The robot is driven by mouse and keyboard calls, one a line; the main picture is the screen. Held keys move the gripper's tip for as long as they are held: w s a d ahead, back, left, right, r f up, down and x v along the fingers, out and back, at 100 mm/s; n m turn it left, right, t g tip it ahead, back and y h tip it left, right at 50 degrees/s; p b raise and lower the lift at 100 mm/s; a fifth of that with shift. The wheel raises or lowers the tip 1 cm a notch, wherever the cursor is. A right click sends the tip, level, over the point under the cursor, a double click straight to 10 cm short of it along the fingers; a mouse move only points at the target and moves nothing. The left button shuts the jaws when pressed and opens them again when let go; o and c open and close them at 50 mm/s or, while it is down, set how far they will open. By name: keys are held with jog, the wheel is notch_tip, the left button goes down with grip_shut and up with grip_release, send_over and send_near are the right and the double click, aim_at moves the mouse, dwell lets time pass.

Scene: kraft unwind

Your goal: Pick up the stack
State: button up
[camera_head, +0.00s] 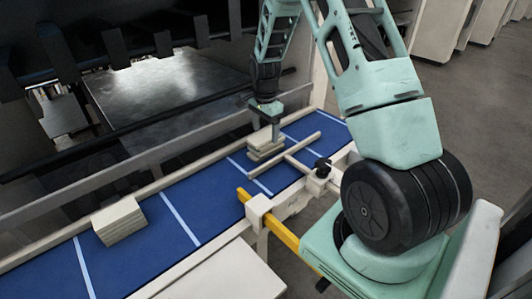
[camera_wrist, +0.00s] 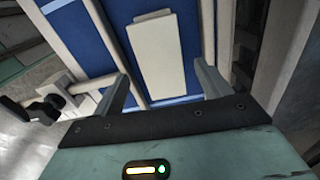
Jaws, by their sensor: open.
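A stack of beige sheets (camera_head: 265,143) lies on the blue conveyor belt below my gripper (camera_head: 270,125) in the head view. Its layers look slightly offset. In the wrist view the stack (camera_wrist: 157,60) shows as a pale rectangle ahead of and between the two fingers of my gripper (camera_wrist: 162,80), with belt visible on both sides. The fingers are apart and empty. Whether the fingertips reach down beside the stack I cannot tell. A second beige stack (camera_head: 118,220) lies on the belt farther left, well away from my gripper.
The blue belt (camera_head: 165,212) has white cross lines and pale side rails. A pale T-shaped bar with a black knob (camera_head: 322,168) reaches over the belt close to the near stack. A yellow bar (camera_head: 270,222) juts from the front rail. Dark machinery stands behind.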

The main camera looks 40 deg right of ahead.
aim_at(266, 136)
jog(key=shift+s+d+f+b, duration=0.1)
jog(key=shift+f+b, duration=1.7)
jog(key=shift+f, duration=1)
jog(key=shift+r, duration=0.1)
jog(key=c, duration=1)
jog(key=shift+c, duration=0.3)
jog(key=shift+r, duration=0.1)
